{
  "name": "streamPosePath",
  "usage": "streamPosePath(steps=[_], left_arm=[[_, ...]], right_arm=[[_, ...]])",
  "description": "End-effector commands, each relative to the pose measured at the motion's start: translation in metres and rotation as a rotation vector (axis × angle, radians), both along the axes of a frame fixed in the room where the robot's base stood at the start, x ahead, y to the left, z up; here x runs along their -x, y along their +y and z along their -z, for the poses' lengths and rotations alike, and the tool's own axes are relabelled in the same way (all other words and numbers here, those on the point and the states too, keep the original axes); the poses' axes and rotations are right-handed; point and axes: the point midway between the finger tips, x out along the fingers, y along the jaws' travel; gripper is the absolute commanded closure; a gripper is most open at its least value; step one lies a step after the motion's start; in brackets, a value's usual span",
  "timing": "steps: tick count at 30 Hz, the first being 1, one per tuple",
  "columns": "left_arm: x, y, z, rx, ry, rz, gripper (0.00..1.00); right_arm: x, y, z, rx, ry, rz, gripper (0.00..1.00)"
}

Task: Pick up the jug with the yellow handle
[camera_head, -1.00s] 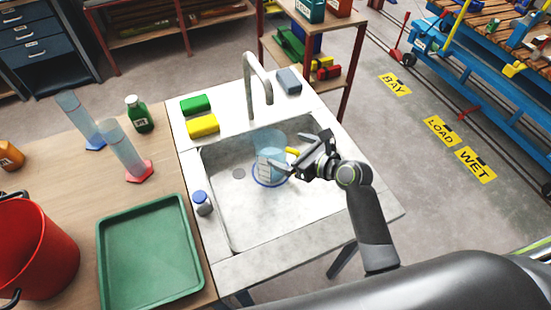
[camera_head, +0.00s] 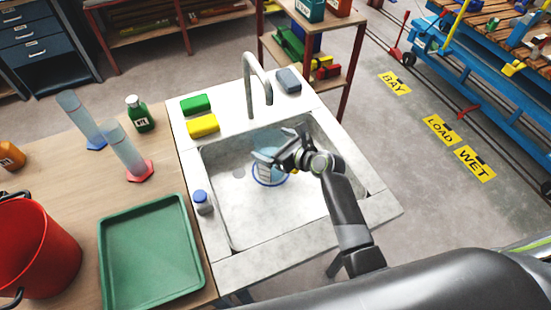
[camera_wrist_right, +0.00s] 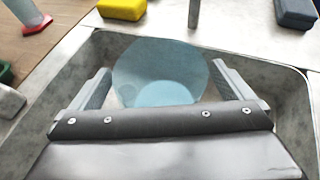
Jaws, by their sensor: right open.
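The jug (camera_head: 266,172) is a pale blue, see-through vessel standing in the sink (camera_head: 232,212), with a blue ring around its base. A small bit of its yellow handle (camera_head: 295,170) shows beside my right gripper; the rest is hidden. My right gripper (camera_head: 273,148) is over the jug's upper part. In the right wrist view, the jug (camera_wrist_right: 160,75) appears between the two spread fingers, with no clear contact on either side. My left gripper is not in view.
A tap (camera_head: 257,85) rises behind the jug. A yellow sponge (camera_head: 203,125), a green sponge (camera_head: 195,103) and a grey block (camera_head: 288,80) lie on the sink's back ledge. A green tray (camera_head: 150,300) is left.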

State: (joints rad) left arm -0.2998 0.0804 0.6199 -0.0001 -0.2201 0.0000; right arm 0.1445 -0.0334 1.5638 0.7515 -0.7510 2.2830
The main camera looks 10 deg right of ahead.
Motion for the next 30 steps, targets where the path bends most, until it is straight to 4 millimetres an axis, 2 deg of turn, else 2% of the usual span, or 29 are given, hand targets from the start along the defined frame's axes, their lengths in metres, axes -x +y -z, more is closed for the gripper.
streamPosePath(steps=[2, 18, 19, 26, 30], left_arm=[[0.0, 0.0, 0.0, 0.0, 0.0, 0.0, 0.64], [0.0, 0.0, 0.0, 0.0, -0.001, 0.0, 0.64], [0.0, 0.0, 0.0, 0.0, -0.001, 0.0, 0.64], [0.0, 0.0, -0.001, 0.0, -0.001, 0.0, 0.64], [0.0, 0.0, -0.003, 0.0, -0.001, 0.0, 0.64]], right_arm=[[0.0, 0.0, 0.0, 0.0, 0.0, 0.0, 0.04], [0.0, 0.0, 0.0, -0.001, 0.001, 0.0, 0.75], [0.0, 0.0, -0.002, -0.002, -0.003, 0.0, 0.77], [-0.001, 0.0, -0.003, -0.001, -0.004, 0.0, 0.77], [-0.001, 0.0, -0.019, -0.001, -0.008, 0.0, 0.77]])
